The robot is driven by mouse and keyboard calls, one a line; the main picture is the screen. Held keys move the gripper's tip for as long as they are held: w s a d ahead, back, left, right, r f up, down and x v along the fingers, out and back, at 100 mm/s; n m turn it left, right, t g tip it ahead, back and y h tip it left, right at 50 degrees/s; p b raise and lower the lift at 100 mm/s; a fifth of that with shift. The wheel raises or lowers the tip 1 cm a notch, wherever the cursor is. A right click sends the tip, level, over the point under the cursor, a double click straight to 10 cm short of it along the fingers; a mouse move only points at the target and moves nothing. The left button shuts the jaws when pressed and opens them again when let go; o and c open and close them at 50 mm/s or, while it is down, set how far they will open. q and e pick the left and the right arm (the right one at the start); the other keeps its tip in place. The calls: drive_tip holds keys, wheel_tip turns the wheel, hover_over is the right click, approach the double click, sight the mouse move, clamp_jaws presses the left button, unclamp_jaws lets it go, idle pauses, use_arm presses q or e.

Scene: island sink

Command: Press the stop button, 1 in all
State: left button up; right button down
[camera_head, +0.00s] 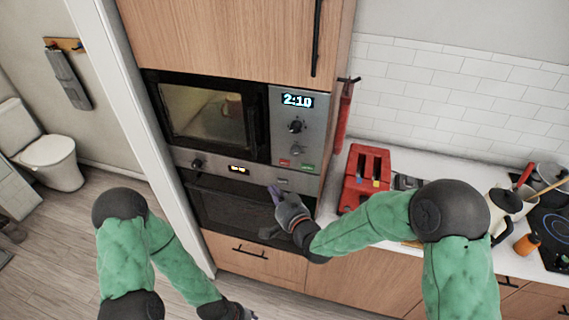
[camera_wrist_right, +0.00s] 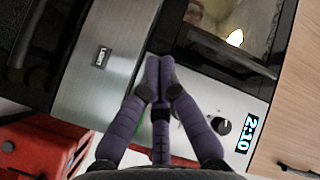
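The microwave (camera_head: 214,118) is built into the tall cabinet, its display reading 2:10. Below its knob are a small red button (camera_head: 284,162), which looks like the stop button, and a green button (camera_head: 307,167). My right gripper (camera_head: 273,192) is in front of the oven below, lower than the buttons. In the right wrist view its purple fingers (camera_wrist_right: 159,68) are together and empty, pointing at the appliance front. They hide the red button there, and contact cannot be told. My left gripper (camera_head: 246,314) is at the bottom edge, mostly cut off.
The oven (camera_head: 225,208) with its own control panel sits under the microwave. A red toolbox-like object (camera_head: 364,178) stands on the counter to the right, close to my right forearm. Pots and a hob (camera_head: 552,222) are further right. A toilet (camera_head: 50,160) is far left.

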sight(284, 163)
drive_tip(key=shift+w+d, duration=0.45)
drive_tip(key=shift+w, duration=0.95)
drive_tip(key=shift+w+d, duration=0.45)
drive_tip(key=shift+w, duration=0.9)
drive_tip(key=shift+w+d, duration=0.45)
drive_tip(key=shift+w, duration=0.95)
drive_tip(key=shift+b, duration=0.4)
drive_tip(key=shift+w+d+b, duration=0.1)
drive_tip(key=shift+w+b, duration=0.2)
drive_tip(key=shift+w+d+b, duration=0.1)
drive_tip(key=shift+w+b, duration=0.2)
drive_tip(key=shift+w, duration=0.05)
drive_tip(key=shift+s, duration=0.15)
drive_tip(key=shift+s+a+b, duration=0.2)
drive_tip(key=shift+s+b, duration=0.15)
drive_tip(key=shift+s, duration=0.2)
